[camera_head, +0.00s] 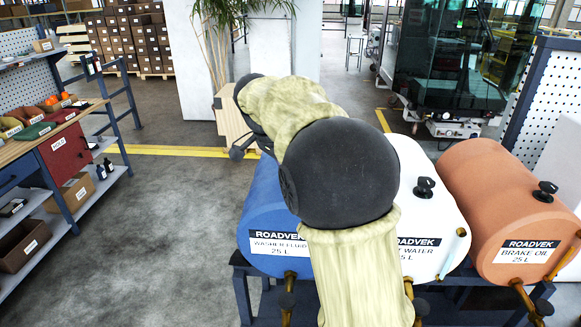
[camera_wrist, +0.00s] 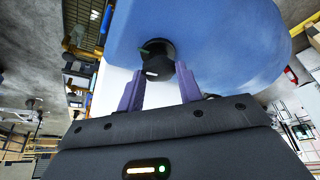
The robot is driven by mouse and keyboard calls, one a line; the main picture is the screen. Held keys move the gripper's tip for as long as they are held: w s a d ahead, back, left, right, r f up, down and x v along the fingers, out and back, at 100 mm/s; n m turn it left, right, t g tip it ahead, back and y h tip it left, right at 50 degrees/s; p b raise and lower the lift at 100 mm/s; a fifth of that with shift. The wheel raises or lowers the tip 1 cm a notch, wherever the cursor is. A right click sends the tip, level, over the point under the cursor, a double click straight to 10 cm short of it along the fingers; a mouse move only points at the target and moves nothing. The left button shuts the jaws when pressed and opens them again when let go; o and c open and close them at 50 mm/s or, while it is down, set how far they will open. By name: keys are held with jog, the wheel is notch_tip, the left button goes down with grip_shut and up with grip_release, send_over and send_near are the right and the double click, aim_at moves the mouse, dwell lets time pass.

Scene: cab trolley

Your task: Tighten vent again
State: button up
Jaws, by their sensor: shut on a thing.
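The blue washer fluid tank (camera_head: 262,205) lies on its side on a dark stand, partly hidden behind my arm. It also fills the top of the wrist view (camera_wrist: 225,35). Its black vent knob (camera_wrist: 157,66), with a small green mark on its side, shows in the wrist view. My gripper (camera_wrist: 160,76) has its two purple fingers on either side of the knob and is shut on it. In the head view my arm hides this vent.
A white tank (camera_head: 445,215) and an orange brake oil tank (camera_head: 500,200) stand to the right, each with a black vent knob and a tap. A shelf (camera_head: 60,190) with boxes and bottles stands at left. The floor (camera_head: 160,230) between is clear.

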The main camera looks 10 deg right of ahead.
jog(key=shift+m+g, duration=0.3)
jog(key=shift+m, duration=0.3)
jog(key=o, duration=1)
jog(key=p+v, duration=0.1)
jog(key=v, duration=1.6)
jog(key=shift+w+a+r, duration=0.1)
jog(key=shift+a+r, duration=0.1)
jog(key=shift+f, duration=0.1)
